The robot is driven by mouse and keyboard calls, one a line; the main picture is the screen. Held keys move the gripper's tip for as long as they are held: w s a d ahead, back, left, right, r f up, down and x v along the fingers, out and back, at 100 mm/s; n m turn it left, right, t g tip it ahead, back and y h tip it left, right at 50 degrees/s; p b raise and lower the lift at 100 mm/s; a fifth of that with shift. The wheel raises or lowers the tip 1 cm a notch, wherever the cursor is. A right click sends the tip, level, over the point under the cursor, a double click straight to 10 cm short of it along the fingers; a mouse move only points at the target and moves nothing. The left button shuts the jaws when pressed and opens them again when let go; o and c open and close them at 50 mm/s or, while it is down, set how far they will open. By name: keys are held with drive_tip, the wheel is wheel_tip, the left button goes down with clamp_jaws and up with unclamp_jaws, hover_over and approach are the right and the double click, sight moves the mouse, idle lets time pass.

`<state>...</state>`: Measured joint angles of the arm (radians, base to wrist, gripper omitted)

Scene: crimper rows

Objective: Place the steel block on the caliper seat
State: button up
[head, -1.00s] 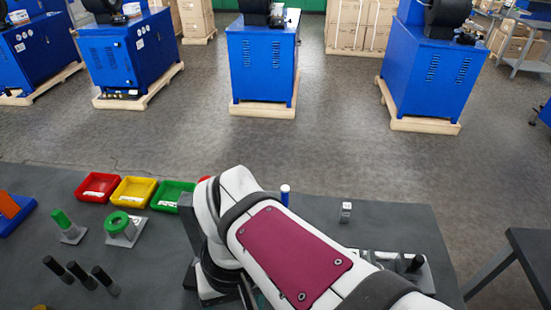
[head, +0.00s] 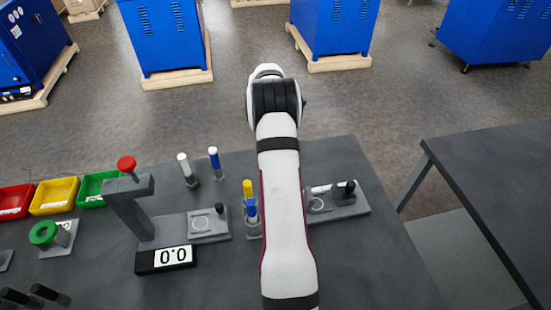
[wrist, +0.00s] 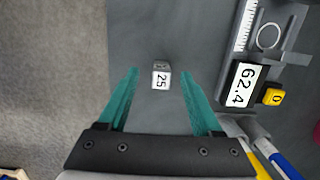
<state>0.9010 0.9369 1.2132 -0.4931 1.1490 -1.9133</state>
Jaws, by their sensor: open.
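The steel block (wrist: 161,76) is a small cube marked 25, lying on the dark table in the wrist view. My gripper (wrist: 160,78) is open, with its teal fingers on either side of the block; I see gaps on both sides. The caliper (wrist: 238,88) is at the right of the wrist view, with a display reading 62.4 and a yellow button. A ring outline (wrist: 268,36) marks its seat, which looks empty. In the head view the caliper seat (head: 318,204) shows right of my arm. My arm hides the block and fingers there.
Left of my arm stand a grey gauge stand (head: 128,205) with a red knob, a 0.0 display (head: 166,258) and several upright pens (head: 215,163). Red, yellow and green bins (head: 53,196) are farther left. The table around the block is clear.

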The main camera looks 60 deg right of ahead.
wheel_tip(320, 180, down, 6)
drive_tip(key=shift+s+r, duration=0.1)
drive_tip(key=shift+r, duration=0.05)
clamp_jaws()
drive_tip(key=shift+r, duration=0.1)
idle(1.2)
